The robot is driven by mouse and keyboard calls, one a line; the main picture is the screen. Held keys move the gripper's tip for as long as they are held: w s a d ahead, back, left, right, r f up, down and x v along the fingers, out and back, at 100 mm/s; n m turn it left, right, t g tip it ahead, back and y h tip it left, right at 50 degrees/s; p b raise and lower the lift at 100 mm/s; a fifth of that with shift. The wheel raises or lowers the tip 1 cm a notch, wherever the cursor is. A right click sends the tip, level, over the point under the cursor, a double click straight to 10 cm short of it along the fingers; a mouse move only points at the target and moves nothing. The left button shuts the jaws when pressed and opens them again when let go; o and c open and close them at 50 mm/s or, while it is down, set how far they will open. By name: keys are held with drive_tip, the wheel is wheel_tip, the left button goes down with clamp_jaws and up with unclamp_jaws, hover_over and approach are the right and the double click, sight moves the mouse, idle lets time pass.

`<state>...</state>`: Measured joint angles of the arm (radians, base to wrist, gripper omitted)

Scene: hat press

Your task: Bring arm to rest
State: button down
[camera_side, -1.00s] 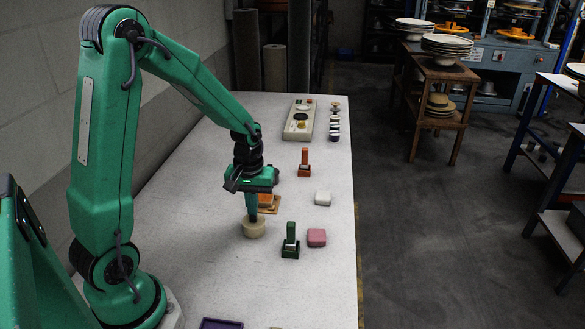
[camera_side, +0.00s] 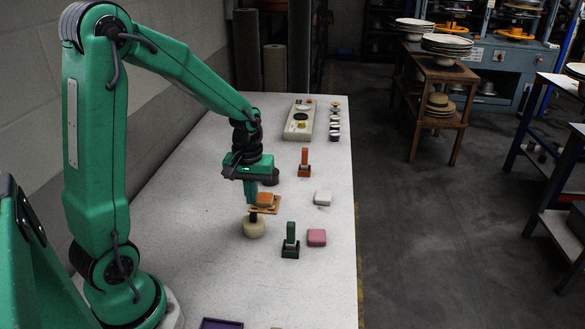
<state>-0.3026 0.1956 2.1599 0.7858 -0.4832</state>
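My gripper (camera_side: 250,201) hangs over the white table (camera_side: 190,255), pointing down at the end of my green arm. It is above and slightly left of a round cream block with a dark knob (camera_side: 254,229), which stands on the table. A gap shows between the fingers and the knob. The fingers are small and overlap in this view, so their opening is not clear. An orange block on a tan plate (camera_side: 265,203) lies just behind the cream block, partly hidden by the gripper.
A green upright piece (camera_side: 290,241), a pink block (camera_side: 317,237) and a white block (camera_side: 323,198) are right of the gripper. An orange upright piece (camera_side: 304,163) and a pale tray (camera_side: 300,122) are farther back. A purple tray (camera_side: 221,323) is at the front. The left table area is clear.

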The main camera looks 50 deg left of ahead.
drive_tip(key=shift+r, duration=1.8)
drive_tip(key=s+d+r+m+t, duration=0.5)
drive_tip(key=s+d+r+m, duration=0.4)
drive_tip(key=s+d+r, duration=0.1)
drive_tip(key=shift+s+d+r+t, duration=0.3)
drive_tip(key=shift+s+r, duration=0.5)
idle(0.3)
